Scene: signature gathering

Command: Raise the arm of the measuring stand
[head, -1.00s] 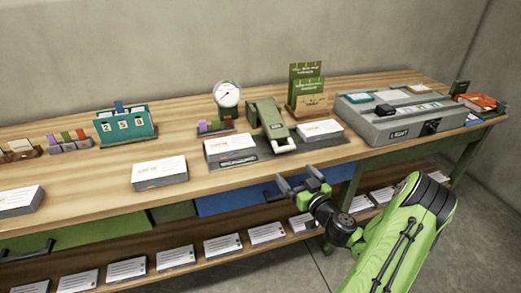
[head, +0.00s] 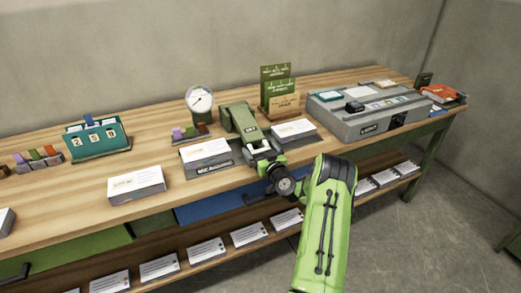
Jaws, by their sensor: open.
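The measuring stand (head: 243,121) is at the table's middle, with a green arm sloping down toward the front edge over a grey base. Its pale handle, at the arm's lower front end, is largely hidden by my gripper. My gripper (head: 264,156) is open at this front end, its fingers pointing in over the table edge. The handle seems to lie at or between the fingers; I cannot tell whether they touch it. The arm of the stand looks lowered.
Stacks of paper (head: 205,155) and (head: 293,131) flank the stand. A round dial gauge (head: 200,100) stands behind left, and green signs (head: 278,85) behind right. A grey box (head: 370,117) occupies the right. A shelf with papers (head: 206,250) runs below.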

